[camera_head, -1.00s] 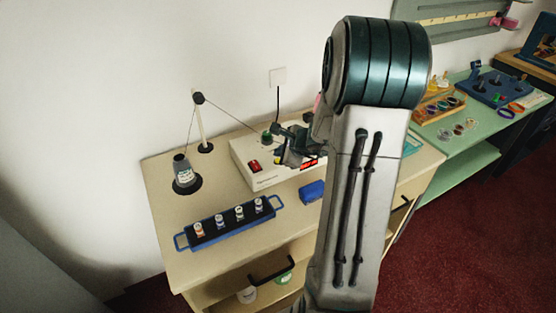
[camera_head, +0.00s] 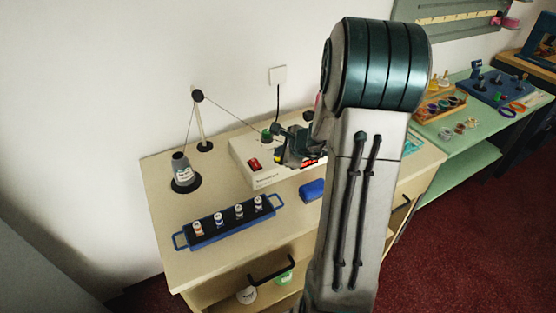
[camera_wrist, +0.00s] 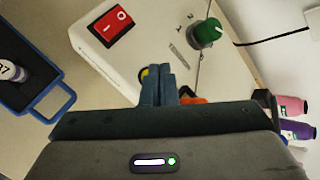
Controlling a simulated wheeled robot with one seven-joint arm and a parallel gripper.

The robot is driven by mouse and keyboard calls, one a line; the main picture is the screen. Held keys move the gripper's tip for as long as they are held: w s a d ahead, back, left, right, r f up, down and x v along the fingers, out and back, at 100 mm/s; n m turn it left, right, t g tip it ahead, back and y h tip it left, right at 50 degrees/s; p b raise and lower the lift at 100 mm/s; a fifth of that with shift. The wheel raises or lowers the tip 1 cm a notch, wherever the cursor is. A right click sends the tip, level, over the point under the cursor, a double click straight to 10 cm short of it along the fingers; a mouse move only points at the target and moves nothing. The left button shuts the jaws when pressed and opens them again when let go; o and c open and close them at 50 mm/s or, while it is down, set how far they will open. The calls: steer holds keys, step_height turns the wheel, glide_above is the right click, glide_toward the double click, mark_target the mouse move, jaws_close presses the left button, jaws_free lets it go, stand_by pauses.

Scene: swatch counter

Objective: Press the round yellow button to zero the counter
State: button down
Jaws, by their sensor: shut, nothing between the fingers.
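The counter box (camera_head: 243,160) is a white unit on the beige table, with a red rocker switch (camera_head: 254,164), a green knob (camera_head: 267,136) and a lit red display (camera_head: 309,161) partly behind my gripper. In the wrist view, the round yellow button (camera_wrist: 144,73) shows only as a sliver at the left side of the shut fingertips; the rest is hidden behind them. My gripper (camera_wrist: 160,68) is shut and empty, its fingertips over the box's top face at the button. I cannot tell whether they touch it. The head view shows my gripper (camera_head: 281,158) above the box front.
A blue tray (camera_head: 183,240) with several small vials lies in front of the box. A blue block (camera_head: 311,190) lies close to the box front.

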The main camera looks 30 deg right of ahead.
steer(key=shift+f+b, duration=0.4)
steer(key=shift+b, duration=0.15)
stand_by(0.6)
steer(key=shift+r, duration=0.15)
steer(key=shift+r+p, duration=0.55)
steer(key=shift+r, duration=0.15)
step_height(320, 180, up, 5)
steer(key=p, duration=0.4)
stand_by(0.9)
